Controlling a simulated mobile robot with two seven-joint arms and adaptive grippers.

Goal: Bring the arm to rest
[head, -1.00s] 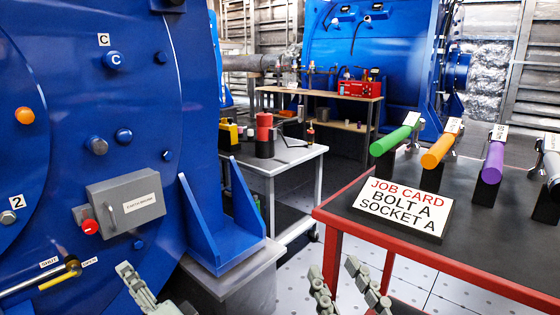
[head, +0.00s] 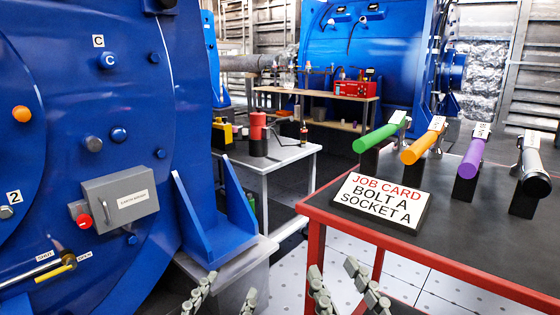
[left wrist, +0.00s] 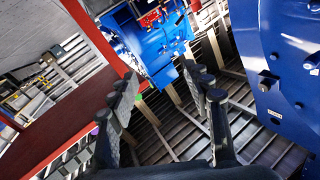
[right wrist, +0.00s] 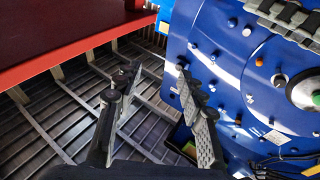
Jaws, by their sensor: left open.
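My left gripper (head: 224,296) is low in the head view, its fingers apart with nothing between them. The left wrist view also shows the left gripper (left wrist: 163,86) open and empty. My right gripper (head: 341,282) is just to its right at the bottom of the head view, in front of the red-edged table. Its fingers are spread and empty, as the right wrist view of the right gripper (right wrist: 156,76) shows. Both grippers appear clear of the things around them. Most of both arms is out of the head view.
The red-edged table (head: 440,262) at right bears a job card (head: 380,201) and several tools with green, orange, purple and black handles. A blue motor housing (head: 60,130) with a grey box (head: 120,199) fills the left. A grey bench (head: 290,157) stands behind.

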